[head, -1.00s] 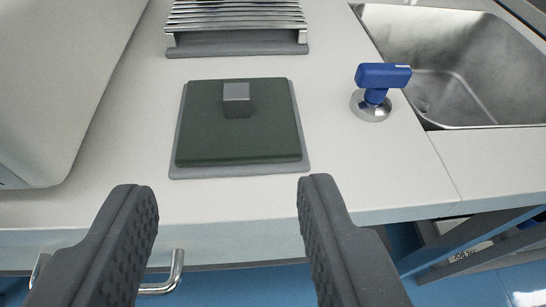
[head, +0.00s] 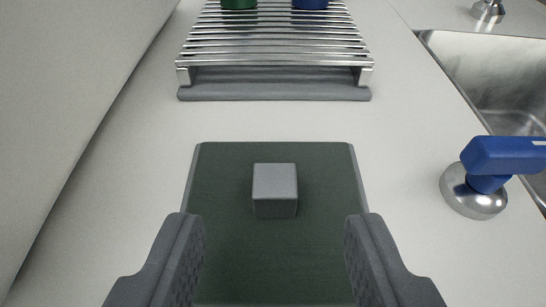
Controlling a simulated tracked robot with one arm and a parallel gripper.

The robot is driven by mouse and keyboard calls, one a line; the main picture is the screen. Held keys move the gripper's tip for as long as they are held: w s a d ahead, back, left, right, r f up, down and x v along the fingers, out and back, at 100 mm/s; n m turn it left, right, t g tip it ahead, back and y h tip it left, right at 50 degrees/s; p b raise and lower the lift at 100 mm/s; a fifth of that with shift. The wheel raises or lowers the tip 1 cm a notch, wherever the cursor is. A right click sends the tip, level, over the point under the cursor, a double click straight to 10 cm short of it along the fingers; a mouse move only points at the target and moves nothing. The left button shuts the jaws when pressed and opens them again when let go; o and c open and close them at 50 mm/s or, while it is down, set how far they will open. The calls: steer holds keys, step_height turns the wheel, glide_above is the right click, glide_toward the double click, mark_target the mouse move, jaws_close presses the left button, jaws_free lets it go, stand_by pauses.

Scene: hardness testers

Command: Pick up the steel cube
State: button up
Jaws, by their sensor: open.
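The steel cube (head: 274,190) is a small grey block. It sits on a dark green square pad (head: 232,262) with a grey border, on the white counter. My gripper (head: 274,232) is open, with one dark finger on each side of the picture, over the near part of the pad. The cube appears between the two fingers and a little beyond their tips, with nothing touching it. The near edge of the pad is out of view.
A metal slatted rack (head: 275,50) stands behind the pad, with a green object (head: 239,4) and a blue object (head: 310,4) on it. A blue-handled fitting (head: 490,165) is at the right, beside a steel sink (head: 495,80). A large pale casing (head: 70,90) fills the left.

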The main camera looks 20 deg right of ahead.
mark_target(271, 190)
steer(key=x, duration=0.2)
steer(key=b+x, duration=0.1)
steer(key=x, duration=0.1)
steer(key=shift+f, duration=0.3)
steer(key=shift+w, duration=0.25)
steer(key=shift+r, duration=0.1)
jaws_close()
steer(key=shift+r, duration=0.1)
